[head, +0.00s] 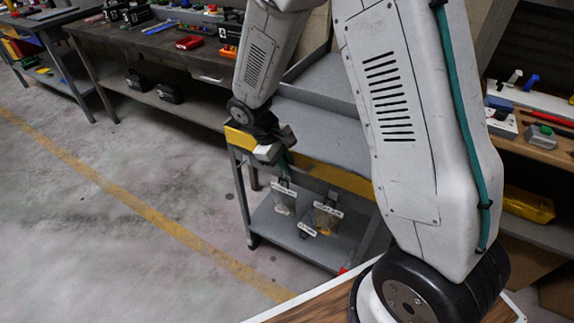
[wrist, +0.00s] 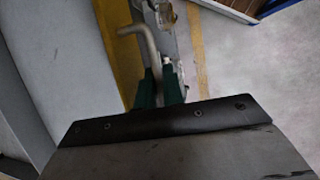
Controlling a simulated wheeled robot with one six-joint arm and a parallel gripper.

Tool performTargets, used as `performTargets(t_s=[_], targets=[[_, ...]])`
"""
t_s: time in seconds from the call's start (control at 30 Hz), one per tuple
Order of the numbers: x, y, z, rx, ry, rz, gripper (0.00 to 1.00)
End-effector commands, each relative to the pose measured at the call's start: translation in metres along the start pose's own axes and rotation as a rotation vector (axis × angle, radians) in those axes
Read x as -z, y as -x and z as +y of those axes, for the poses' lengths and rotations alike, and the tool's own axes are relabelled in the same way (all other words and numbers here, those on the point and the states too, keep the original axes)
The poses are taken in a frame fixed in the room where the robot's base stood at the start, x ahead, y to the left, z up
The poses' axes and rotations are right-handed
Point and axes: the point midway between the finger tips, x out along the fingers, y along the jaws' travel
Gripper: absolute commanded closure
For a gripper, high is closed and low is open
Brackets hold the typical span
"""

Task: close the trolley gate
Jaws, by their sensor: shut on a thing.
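The grey trolley (head: 318,252) stands in front of my arm, with a yellow gate bar (head: 335,178) along the near edge of its upper shelf. The yellow bar also shows in the wrist view (wrist: 118,45). My gripper (head: 279,157) is at the bar, near the trolley's left end. In the wrist view, my green fingertips (wrist: 160,92) are shut on a bent metal rod, the gate handle (wrist: 150,45). My arm hides part of the trolley's right side. I cannot tell whether the gate is fully against its frame.
The trolley's lower shelf holds several labelled bags (head: 326,218). A workbench (head: 150,45) with tools stands behind on the left. Another bench (head: 540,145) with tools is on the right. The floor (head: 100,200) left of the trolley is clear, with a yellow line across it.

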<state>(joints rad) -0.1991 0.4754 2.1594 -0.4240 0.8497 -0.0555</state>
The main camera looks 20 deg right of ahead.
Motion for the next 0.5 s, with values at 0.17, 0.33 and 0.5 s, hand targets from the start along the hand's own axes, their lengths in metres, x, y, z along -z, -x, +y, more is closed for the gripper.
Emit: performTargets(t_s=[0.17,0.33,0.5], targets=[[-0.0013,-0.0011,0.0005,0.000,0.000,-0.005,1.00],[-0.0014,-0.0011,0.0007,-0.001,0.000,-0.005,0.83],[-0.0004,-0.0003,-0.0002,-0.002,0.001,-0.003,0.83]])
